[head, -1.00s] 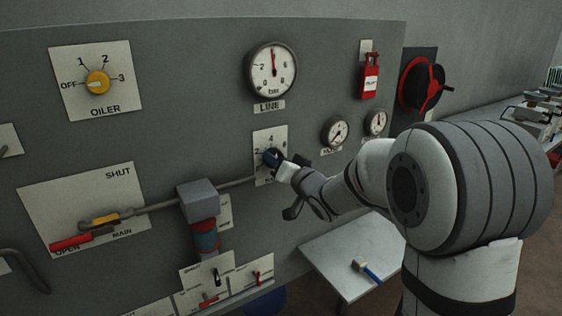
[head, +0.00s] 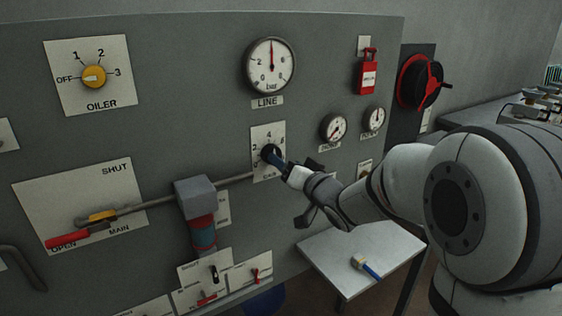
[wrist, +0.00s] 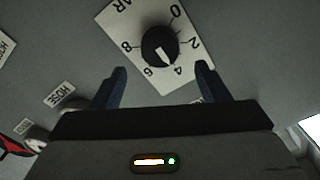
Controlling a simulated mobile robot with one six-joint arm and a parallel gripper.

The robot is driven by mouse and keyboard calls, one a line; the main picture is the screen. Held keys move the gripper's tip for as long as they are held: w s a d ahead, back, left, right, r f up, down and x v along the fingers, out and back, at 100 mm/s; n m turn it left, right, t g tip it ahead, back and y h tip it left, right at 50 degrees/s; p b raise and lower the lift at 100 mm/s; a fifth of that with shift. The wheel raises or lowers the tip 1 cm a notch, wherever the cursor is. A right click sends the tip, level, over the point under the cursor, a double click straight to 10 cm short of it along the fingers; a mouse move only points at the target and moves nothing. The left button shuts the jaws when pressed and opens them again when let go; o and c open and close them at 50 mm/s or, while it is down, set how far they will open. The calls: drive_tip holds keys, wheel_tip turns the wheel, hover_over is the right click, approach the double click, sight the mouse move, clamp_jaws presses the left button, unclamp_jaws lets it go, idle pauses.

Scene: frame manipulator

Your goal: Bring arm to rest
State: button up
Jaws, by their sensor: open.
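My gripper (head: 284,163) is at the panel's numbered dial, just to the right of its black knob in the head view. In the wrist view my gripper (wrist: 162,82) shows two dark blue fingers spread apart with nothing between them. The black knob (wrist: 160,47) lies beyond the fingertips on a white plate (wrist: 126,12) marked 0 to 8. Its white pointer is near 4 to 6. The same knob (head: 268,152) is partly covered by a finger in the head view. Whether a finger touches it cannot be told there.
A small table (head: 330,262) with a blue-handled tool (head: 366,268) stands below my arm.

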drive_tip(key=shift+v, duration=1.2)
